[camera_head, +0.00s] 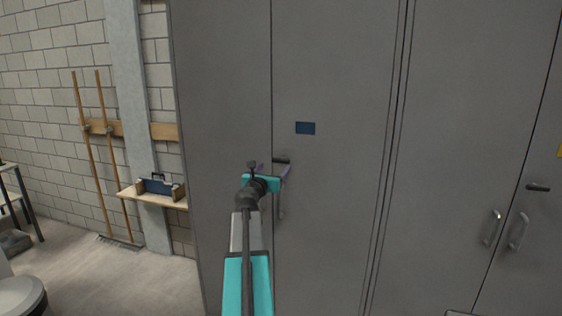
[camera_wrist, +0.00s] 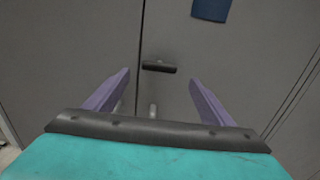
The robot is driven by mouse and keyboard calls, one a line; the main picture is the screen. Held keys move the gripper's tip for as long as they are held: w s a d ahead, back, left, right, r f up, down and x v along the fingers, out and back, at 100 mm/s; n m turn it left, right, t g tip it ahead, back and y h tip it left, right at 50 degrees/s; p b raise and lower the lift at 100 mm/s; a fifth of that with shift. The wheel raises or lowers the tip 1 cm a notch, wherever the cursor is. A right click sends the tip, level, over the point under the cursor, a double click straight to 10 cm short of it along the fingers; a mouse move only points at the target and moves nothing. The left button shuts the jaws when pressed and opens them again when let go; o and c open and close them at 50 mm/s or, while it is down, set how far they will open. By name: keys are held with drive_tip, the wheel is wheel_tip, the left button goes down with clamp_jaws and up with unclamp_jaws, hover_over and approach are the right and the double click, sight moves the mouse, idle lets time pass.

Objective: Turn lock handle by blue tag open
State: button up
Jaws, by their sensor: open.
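A blue tag (camera_head: 305,128) is on the grey cabinet door, right of the door seam; it also shows at the top of the wrist view (camera_wrist: 211,9). A dark lock handle (camera_head: 281,160) lies roughly horizontal below and left of the tag. In the wrist view the lock handle (camera_wrist: 159,67) sits ahead of and between my finger lines, not touched as far as I can see. My gripper (camera_head: 272,170) is open and empty, its purple fingers spread, also in the wrist view (camera_wrist: 155,85). A pull handle (camera_head: 281,204) below is partly hidden by my arm.
A second cabinet stands to the right with a dark lock handle (camera_head: 538,187), pull handles (camera_head: 517,232) and a yellow tag (camera_head: 559,151). At the left are a wooden shelf (camera_head: 155,199) with a blue toolbox (camera_head: 158,186) and two long-handled tools (camera_head: 90,150) against the wall.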

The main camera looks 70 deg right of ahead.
sight(280, 161)
drive_tip(key=shift+w+d+p, duration=0.2)
drive_tip(key=shift+d+p, duration=0.3)
drive_tip(key=shift+d, duration=2.1)
drive_tip(key=shift+w+d+p, duration=0.15)
drive_tip(key=shift+d+p, duration=0.3)
drive_tip(key=shift+d, duration=2.1)
drive_tip(key=shift+c, duration=0.4)
drive_tip(key=c, duration=0.9)
drive_tip(key=shift+c, duration=0.2)
